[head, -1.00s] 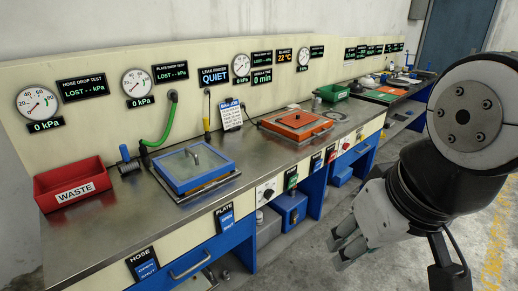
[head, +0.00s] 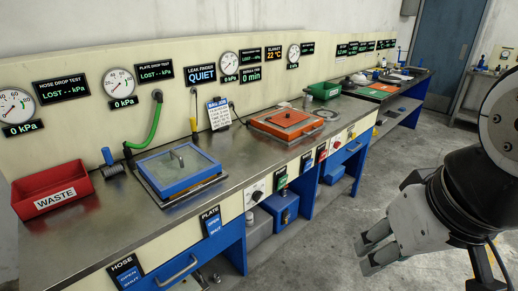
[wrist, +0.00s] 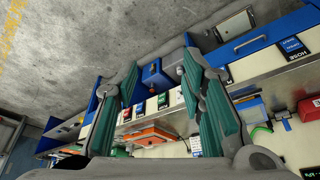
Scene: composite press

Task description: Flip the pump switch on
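The bench front carries a row of small controls: a dial on a white plate (head: 255,192), a green-and-black switch (head: 281,179), a dark labelled plate (head: 306,162) and a red control (head: 321,152). Their small labels are unreadable, so I cannot tell which is the pump switch. A blue boxy unit (head: 283,207) sits on the low shelf beneath them. My gripper (head: 366,256) is out over the floor, right of the bench and apart from it. In the wrist view my gripper (wrist: 160,62) is open and empty, with the blue unit (wrist: 152,76) and green switch (wrist: 162,102) seen between its fingers.
The steel bench top holds a red waste bin (head: 52,190), a blue-framed plate (head: 178,170) and an orange-framed plate (head: 287,123). A blue drawer front with a handle (head: 178,270) is at the near end. The concrete floor (head: 320,255) beside the bench is clear.

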